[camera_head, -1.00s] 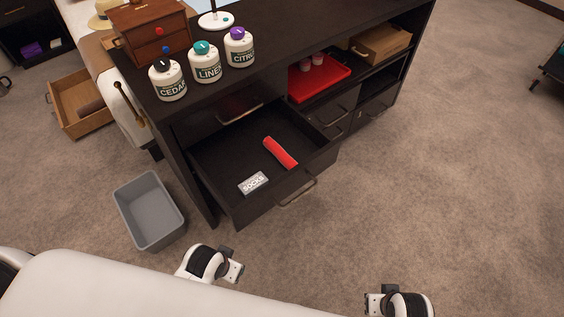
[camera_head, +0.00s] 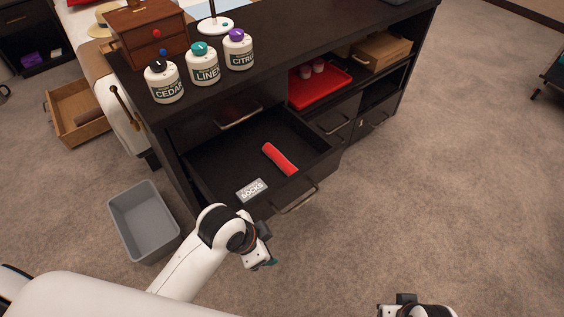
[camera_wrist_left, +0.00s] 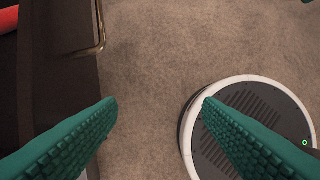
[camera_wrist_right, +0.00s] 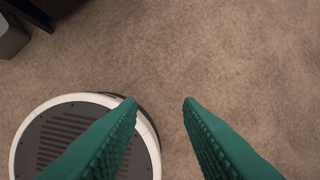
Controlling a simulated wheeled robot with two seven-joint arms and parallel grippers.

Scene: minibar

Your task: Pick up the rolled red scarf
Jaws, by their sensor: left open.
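The rolled red scarf (camera_head: 280,159) lies in the open dark drawer (camera_head: 222,146), right of a small grey box labelled SOCKS (camera_head: 252,190). A red end of the scarf (camera_wrist_left: 8,19) shows at the top left corner of the left wrist view. My left gripper (camera_head: 268,263) is in front of the drawer, outside it and apart from the scarf. Its green fingers (camera_wrist_left: 160,100) are spread and empty. My right gripper (camera_wrist_right: 162,101) is open and empty over the carpet; in the head view only part of its wrist shows at the bottom right.
The drawer's front panel with its handle (camera_head: 296,198) stands between my left gripper and the scarf. A grey bin (camera_head: 144,222) stands left of the drawer. Labelled jars and a wooden box (camera_head: 148,42) stand on the cabinet top.

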